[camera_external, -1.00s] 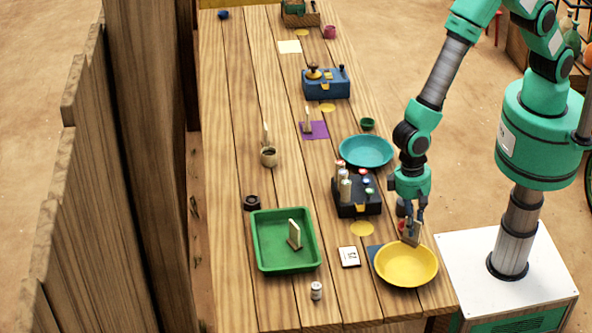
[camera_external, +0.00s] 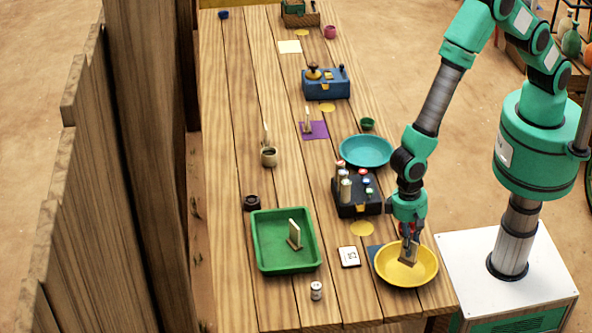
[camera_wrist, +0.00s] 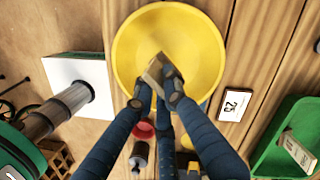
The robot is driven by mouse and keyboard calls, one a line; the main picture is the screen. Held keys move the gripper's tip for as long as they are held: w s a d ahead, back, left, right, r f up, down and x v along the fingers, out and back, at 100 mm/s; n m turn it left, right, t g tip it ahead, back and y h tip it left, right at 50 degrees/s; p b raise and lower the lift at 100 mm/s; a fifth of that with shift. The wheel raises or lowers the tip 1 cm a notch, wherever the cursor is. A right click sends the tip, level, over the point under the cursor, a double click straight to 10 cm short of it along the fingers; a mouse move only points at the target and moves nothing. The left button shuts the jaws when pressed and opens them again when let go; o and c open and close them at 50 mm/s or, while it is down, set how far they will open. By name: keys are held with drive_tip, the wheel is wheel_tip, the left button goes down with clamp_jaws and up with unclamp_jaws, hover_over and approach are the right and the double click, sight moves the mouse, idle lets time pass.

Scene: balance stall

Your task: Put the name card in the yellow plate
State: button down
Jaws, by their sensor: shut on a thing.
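The yellow plate (camera_external: 405,277) sits at the right front edge of the table, partly over a dark blue square (camera_external: 375,254). My gripper (camera_external: 408,250) is over the plate, shut on a small tan card-like block (camera_external: 408,257), likely the name card. In the wrist view my gripper (camera_wrist: 162,85) holds this block (camera_wrist: 155,72) in front of the yellow plate (camera_wrist: 205,50). I cannot tell whether the block touches the plate. Another upright tan card (camera_external: 295,234) stands in the green tray (camera_external: 262,262).
A white card marked 25 (camera_external: 349,256) lies left of the plate. A small white jar (camera_external: 316,291) stands nearer the front. A black box with bottles (camera_external: 357,205) and a teal plate (camera_external: 366,151) are behind.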

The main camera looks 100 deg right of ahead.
sight(413, 242)
drive_tip(key=shift+f+b, duration=0.55)
drive_tip(key=shift+f, duration=0.7)
drive_tip(key=c, duration=1.7)
unclamp_jaws()
drive_tip(key=shift+r, duration=0.1)
drive_tip(key=shift+r+p, duration=2.05)
drive_tip(key=shift+r, duration=1.45)
